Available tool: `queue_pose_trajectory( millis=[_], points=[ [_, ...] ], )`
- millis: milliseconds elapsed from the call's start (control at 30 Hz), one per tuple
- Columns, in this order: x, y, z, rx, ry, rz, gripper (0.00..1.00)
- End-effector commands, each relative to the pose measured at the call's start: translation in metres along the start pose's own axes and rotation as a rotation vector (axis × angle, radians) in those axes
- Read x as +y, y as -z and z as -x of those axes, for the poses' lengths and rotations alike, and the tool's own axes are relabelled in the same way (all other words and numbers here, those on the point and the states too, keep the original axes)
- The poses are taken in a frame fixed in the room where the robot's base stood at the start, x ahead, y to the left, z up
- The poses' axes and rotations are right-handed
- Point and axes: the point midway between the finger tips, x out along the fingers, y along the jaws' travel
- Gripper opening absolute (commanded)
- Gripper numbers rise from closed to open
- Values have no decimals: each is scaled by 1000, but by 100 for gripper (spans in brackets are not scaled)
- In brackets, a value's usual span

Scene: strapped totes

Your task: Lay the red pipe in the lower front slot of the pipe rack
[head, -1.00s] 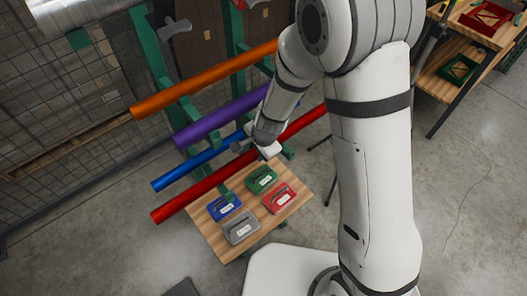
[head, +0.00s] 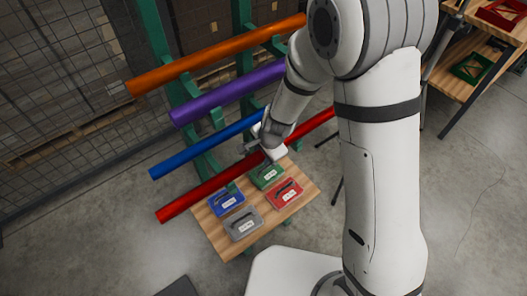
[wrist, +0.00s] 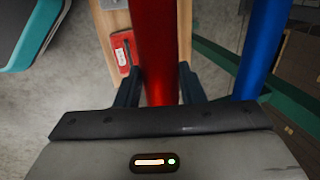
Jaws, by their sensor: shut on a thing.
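The long red pipe (head: 200,196) slants across the head view, in front of the pipe rack and past the small table's rear edge. My gripper (head: 265,152) is shut on it around mid-length. In the wrist view the red pipe (wrist: 155,45) passes between both fingers (wrist: 158,88). The pipe rack has green uprights (head: 153,35) and holds an orange pipe (head: 215,56), a purple pipe (head: 225,93) and a blue pipe (head: 205,146). The red pipe is lower in the picture than the blue one, with a gap between. Whether it touches the rack is unclear.
A small wooden table (head: 233,248) carries a blue case (head: 226,202), a grey case (head: 243,224), a green case (head: 267,175) and a red case (head: 284,194), close below the pipe. A wire-mesh fence (head: 50,120) stands left. Shelves (head: 455,80) stand right. Open floor lies between.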

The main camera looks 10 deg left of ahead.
Motion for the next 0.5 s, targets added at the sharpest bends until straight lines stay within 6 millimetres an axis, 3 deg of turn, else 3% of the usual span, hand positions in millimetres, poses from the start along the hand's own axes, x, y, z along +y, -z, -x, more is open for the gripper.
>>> queue_pose_trajectory(
  millis=[167,200,500],
  points=[
    [-1,0,1,1,2,0,0],
    [-1,0,1,1,2,0,36],
    [0,0,0,0,1,-1,61]
  ],
)
